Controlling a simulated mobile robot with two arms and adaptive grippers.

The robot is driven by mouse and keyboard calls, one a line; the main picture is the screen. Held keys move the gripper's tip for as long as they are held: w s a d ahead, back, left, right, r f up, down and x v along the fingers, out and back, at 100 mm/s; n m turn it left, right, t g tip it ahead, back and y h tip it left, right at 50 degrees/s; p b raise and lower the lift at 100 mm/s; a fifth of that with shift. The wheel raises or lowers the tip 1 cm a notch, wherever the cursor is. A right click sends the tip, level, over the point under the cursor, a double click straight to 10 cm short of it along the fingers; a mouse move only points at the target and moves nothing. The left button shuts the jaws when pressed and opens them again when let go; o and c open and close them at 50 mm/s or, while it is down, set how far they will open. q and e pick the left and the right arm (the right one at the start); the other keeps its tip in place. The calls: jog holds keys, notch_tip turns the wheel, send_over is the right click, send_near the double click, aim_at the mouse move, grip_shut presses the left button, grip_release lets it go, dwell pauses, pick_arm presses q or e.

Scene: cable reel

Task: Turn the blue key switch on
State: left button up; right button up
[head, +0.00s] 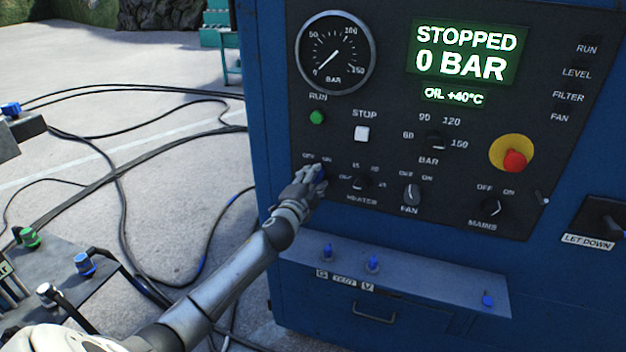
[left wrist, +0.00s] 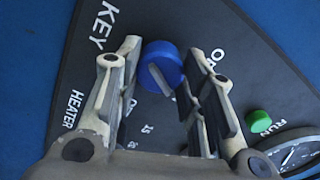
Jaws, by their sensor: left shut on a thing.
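The blue key switch (left wrist: 163,58) is a round blue knob with a pale grey bar across its face. In the left wrist view it sits between my left gripper's two fingers, by the KEY lettering. My left gripper (head: 316,177) is shut on it at the lower left of the black control panel (head: 385,105) in the head view. There the fingers mostly hide the switch, below small OFF and ON marks. I cannot tell which mark the bar points to. My right gripper is in neither view.
The display (head: 465,54) reads STOPPED, 0 BAR. Close by are the green RUN button (head: 317,117), the white STOP button (head: 362,134) and the heater knob (head: 361,183). A ledge (head: 420,285) with blue fittings juts out below. Black cables (head: 122,205) lie on the floor at left.

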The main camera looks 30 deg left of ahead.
pick_arm(q)
jog(key=shift+c, duration=0.2)
jog(key=o, duration=1)
jog(key=shift+o, duration=0.2)
jog(key=v, duration=1.2)
jog(key=shift+f, duration=0.1)
